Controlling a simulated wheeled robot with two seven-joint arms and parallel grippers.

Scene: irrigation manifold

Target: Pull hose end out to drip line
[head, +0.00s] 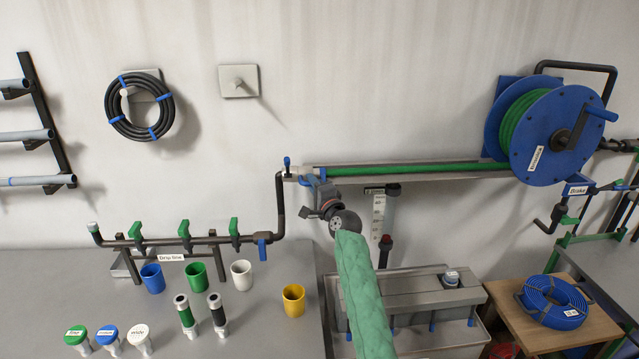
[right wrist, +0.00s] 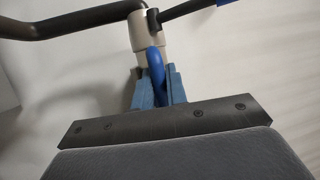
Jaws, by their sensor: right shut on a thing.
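The green hose (head: 410,170) runs straight left from the reel (head: 550,135) along a grey wall rail. Its pale end fitting (head: 292,173) is at the top of the drip line's black riser pipe (head: 280,205); they appear to meet. My right gripper (head: 316,180) is just right of and below this fitting. In the right wrist view its blue-grey fingers (right wrist: 155,88) are shut on a blue loop (right wrist: 155,62) at the pale fitting (right wrist: 148,32). A black lever with a blue tip (head: 287,161) stands at the joint. My left gripper is not in view.
The drip line manifold (head: 190,241) has several green valves, above a bench with coloured cups. A black hose coil (head: 139,106) hangs on the wall. A grey trough (head: 410,300) lies below my right arm; a blue hose coil (head: 553,300) rests on a stool at right.

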